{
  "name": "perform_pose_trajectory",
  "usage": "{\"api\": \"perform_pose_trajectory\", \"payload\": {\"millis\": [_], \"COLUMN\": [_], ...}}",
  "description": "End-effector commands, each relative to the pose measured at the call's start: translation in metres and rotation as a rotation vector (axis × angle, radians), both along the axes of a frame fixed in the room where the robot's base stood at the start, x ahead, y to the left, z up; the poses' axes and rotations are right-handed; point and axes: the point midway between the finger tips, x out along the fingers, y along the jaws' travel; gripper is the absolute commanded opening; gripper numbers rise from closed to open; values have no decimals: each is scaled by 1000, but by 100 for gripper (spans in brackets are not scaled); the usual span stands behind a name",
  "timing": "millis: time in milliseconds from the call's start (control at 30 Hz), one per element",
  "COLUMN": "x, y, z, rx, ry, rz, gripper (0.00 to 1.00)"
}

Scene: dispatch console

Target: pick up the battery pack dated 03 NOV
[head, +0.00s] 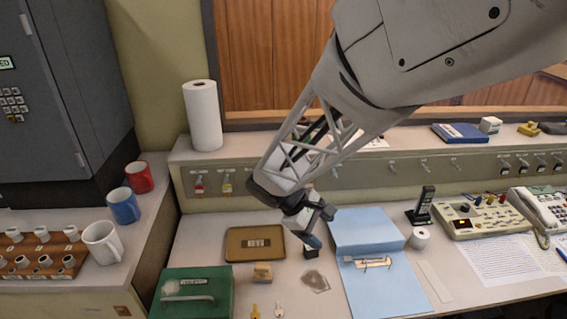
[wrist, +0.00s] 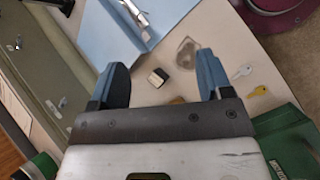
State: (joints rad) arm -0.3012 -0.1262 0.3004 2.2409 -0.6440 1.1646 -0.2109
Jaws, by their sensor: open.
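A small dark block with a pale top, possibly a battery pack, stands on the desk in the wrist view (wrist: 158,77). It shows in the head view (head: 311,252) just below my gripper (head: 315,236). In the wrist view my gripper (wrist: 162,72) is open, its blue fingers well apart, with the block in the gap between them in the picture. I cannot tell the height above it. A tan block (head: 262,272) sits left of it; it is partly hidden in the wrist view (wrist: 177,100). No date is readable on either block.
A brown tray (head: 232,255) holds a labelled item. A green box (head: 168,300) stands at front left, with keys (head: 255,311) beside it. A clear, flat item (head: 316,281) lies near the dark block. A blue folder (head: 367,227) lies open to the right.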

Motion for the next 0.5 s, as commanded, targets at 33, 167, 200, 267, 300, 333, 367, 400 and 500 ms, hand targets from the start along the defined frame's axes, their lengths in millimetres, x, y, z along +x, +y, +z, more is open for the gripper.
{"api": "perform_pose_trajectory", "payload": {"millis": [33,167,200,267,300,333,367,400,500], "x": [7,24,28,35,41,44,47,51,63], "y": [5,17,21,27,31,35,38,42,54], "z": [-9,-27,-33,-43,-48,-54,-58,-65,-82], "rx": [-26,-90,-111,-142,-162,-177,-194,-215,-266], "ry": [25,81,99,125,141,154,166,184,224], "rz": [33,120,147,188,215,235,256,282,352], "gripper": [72,72,72,72,72,72,72,72,72]}}
